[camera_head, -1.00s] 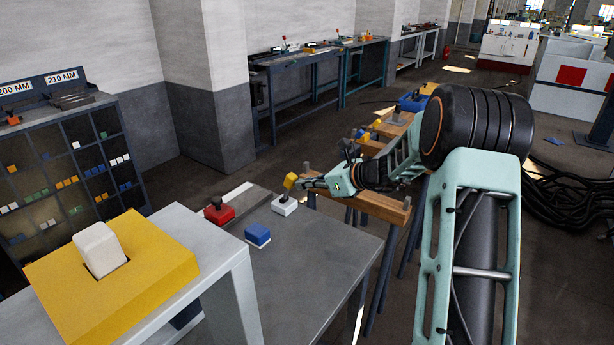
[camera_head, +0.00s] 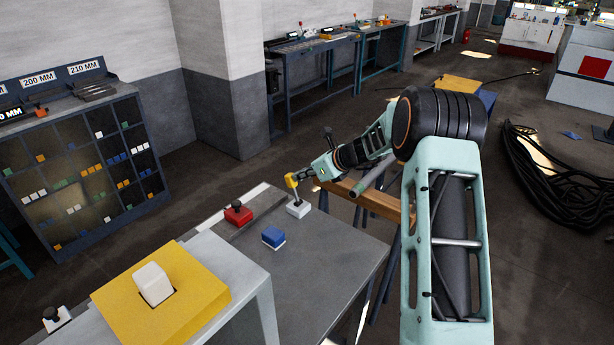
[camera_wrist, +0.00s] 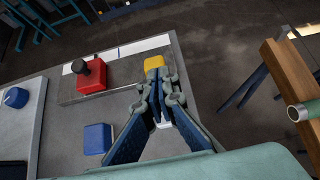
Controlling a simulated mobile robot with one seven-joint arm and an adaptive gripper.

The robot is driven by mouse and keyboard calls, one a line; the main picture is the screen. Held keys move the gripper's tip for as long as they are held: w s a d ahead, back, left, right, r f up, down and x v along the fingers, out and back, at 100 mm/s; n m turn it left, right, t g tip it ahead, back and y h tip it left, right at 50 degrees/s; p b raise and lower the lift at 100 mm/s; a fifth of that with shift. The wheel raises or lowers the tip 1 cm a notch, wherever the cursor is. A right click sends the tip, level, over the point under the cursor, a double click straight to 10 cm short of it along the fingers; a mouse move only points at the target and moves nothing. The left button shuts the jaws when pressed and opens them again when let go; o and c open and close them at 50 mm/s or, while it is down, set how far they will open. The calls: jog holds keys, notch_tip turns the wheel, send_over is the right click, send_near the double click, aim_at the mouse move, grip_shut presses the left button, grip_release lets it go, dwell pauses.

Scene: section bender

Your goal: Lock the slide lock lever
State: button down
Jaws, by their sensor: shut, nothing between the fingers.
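A lever with a yellow handle (camera_head: 291,181) and dark stem stands on a small white base (camera_head: 298,208) at the far right part of the grey bench top; no label shows. Its handle leans left of the base in the head view. My gripper (camera_head: 307,174) is shut and empty, close to the right of the handle. In the wrist view the yellow handle (camera_wrist: 153,62) lies just beyond my fingertips (camera_wrist: 158,76). Whether they touch cannot be told. The fingers hide most of the stem and base there.
A red block with a black knob (camera_head: 238,214) and a blue button (camera_head: 273,237) sit on the bench near the lever. A yellow box with a white rocker (camera_head: 154,284) stands at the front left. A wooden trestle (camera_head: 375,199) lies beneath my arm.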

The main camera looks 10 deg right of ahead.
jog(key=shift+w+a+p, duration=0.3)
jog(key=shift+w+a, duration=0.55)
jog(key=shift+r, duration=0.1)
jog(key=s+d+r, duration=0.2)
jog(key=r, duration=0.3)
jog(key=s+d+r, duration=0.2)
jog(key=r, duration=0.4)
jog(key=shift+s+d+r+p, duration=0.15)
jog(key=shift+d+r+p, duration=0.1)
jog(key=shift+p, duration=0.15)
jog(key=shift+a, duration=0.1)
